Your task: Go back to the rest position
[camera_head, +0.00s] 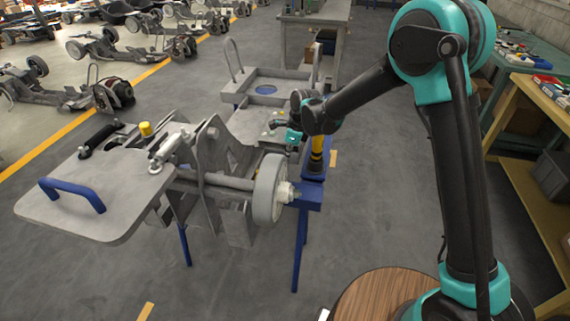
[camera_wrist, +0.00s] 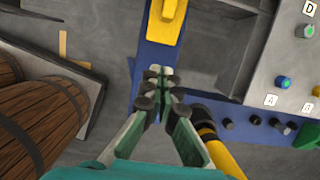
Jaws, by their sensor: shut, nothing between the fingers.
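My gripper (camera_wrist: 160,78) is shut and empty in the wrist view, its fingertips together above a blue beam (camera_wrist: 145,75). A yellow handle-like part (camera_wrist: 163,22) lies on the beam just beyond the fingertips. A yellow and black post (camera_wrist: 218,150) is close to the right of the fingers. In the head view my gripper (camera_head: 284,128) is small and partly hidden by its own wrist, at the right side of the grey workstation (camera_head: 118,212). My arm reaches forward from the right. Whether the fingers touch anything cannot be told.
A panel (camera_wrist: 268,78) with buttons and lettered labels is at the right of the wrist view; wooden barrels (camera_wrist: 45,105) are at left. In the head view, a wheel (camera_head: 268,190) and blue handle (camera_head: 75,190) stick out. Shelving (camera_head: 530,180) stands right; floor (camera_head: 240,285) in front is clear.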

